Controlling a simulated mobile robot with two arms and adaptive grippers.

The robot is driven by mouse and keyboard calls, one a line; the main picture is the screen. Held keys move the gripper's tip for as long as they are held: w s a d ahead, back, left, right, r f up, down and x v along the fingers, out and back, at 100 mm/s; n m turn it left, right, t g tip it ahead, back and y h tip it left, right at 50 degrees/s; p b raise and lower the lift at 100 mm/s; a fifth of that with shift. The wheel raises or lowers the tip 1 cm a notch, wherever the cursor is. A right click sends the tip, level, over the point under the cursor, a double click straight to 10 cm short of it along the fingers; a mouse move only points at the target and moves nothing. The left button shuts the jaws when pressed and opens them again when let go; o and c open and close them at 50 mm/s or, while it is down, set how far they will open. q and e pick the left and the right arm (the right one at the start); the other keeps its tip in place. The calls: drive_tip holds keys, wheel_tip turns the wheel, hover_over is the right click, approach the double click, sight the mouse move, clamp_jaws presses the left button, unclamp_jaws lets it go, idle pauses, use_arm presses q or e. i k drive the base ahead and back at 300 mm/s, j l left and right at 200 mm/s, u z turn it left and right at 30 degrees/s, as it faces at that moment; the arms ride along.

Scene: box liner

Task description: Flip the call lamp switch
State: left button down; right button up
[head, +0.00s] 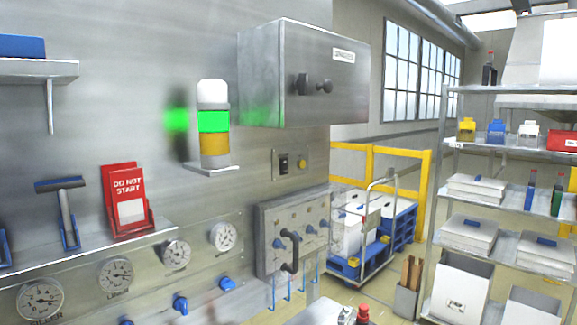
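A small plate on the grey metal wall carries a dark switch (284,164). A small round amber part (301,163) sits on the plate to the right of the switch. The picture is too small to tell which way the switch is set. A stacked lamp (214,122) stands on a small bracket up and left of the plate. Its middle band glows green, its lower band is amber and its top is white. Neither of my grippers is in the head view.
A grey cabinet (303,75) juts out above the switch. Below it a panel (293,236) with a dark handle (290,251) sticks out. A lower-left ledge holds a red "DO NOT START" sign (127,199) and a blue-headed tool (65,212). Shelving (507,256) stands at right.

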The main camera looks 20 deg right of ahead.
sight(284, 168)
drive_tip(key=i+l+u, duration=0.1)
drive_tip(key=l+u, duration=0.25)
drive_tip(key=l, duration=0.55)
drive_tip(key=l+u, duration=0.35)
drive_tip(key=l, duration=0.55)
